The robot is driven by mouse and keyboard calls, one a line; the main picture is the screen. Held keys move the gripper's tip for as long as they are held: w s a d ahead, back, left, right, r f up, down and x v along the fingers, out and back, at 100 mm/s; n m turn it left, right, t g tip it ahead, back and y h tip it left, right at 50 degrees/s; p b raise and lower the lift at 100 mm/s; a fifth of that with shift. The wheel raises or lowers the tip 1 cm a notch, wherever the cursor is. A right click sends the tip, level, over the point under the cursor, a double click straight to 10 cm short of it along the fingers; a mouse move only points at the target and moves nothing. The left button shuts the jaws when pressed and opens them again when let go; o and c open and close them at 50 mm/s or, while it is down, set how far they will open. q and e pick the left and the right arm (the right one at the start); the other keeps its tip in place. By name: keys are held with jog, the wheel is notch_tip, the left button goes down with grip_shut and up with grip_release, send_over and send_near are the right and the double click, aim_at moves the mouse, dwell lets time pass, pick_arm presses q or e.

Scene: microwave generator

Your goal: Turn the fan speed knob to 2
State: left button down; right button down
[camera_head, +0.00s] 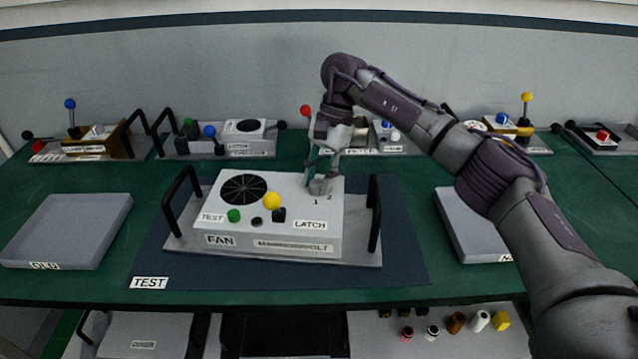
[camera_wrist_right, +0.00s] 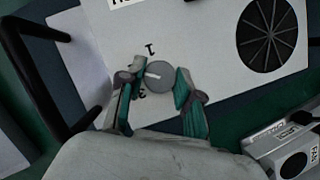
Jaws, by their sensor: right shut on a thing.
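The fan module (camera_head: 290,215) is a white box labelled FAN on a grey plate with two black handles. Its grey round fan speed knob (camera_head: 319,187) is at the right of the top face, beside the numbers 1 and 2. In the right wrist view the knob (camera_wrist_right: 160,77) has a white pointer line facing left, between the 1 and the 2. My right gripper (camera_head: 324,178) is at the knob from above. In the wrist view its teal-padded fingers (camera_wrist_right: 157,84) are on either side of the knob, shut on it. My left gripper is not in view.
On the box are a black fan grille (camera_head: 243,189), a yellow ball-topped lever (camera_head: 272,201) and a green button (camera_head: 234,215). Black handles (camera_head: 375,213) stand at the plate's ends. Grey trays (camera_head: 68,230) flank the blue mat (camera_head: 400,270). Other modules line the back.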

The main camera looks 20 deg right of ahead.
jog(key=shift+n, duration=0.3)
jog(key=c, duration=0.8)
grip_release()
jog(key=shift+o, duration=0.2)
jog(key=v, duration=1.2)
jog(key=shift+a+r, duration=0.1)
jog(key=shift+a, duration=0.05)
